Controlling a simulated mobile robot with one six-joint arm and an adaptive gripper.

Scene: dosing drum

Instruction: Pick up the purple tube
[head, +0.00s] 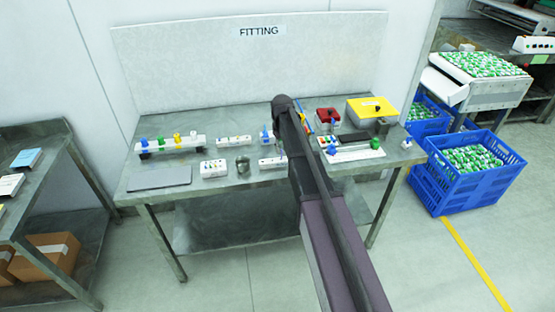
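I cannot make out a purple tube in the head view; it may be hidden behind my arm or too small to tell. A long white rack on the left of the fitting table (165,203) holds small upright coloured pieces: a blue piece (160,140), a green piece (177,138) and yellow ones. Another blue piece (266,138) stands near the middle, just left of my arm. My arm reaches over the table from the front, and my gripper cannot be seen beyond it.
White blocks with holes (214,168) and a grey cylinder (243,164) stand mid-table. A dark flat plate (160,178) lies front left. A red box (328,116) and a yellow-topped box (371,107) stand back right. Blue crates (463,193) stand on the floor at right.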

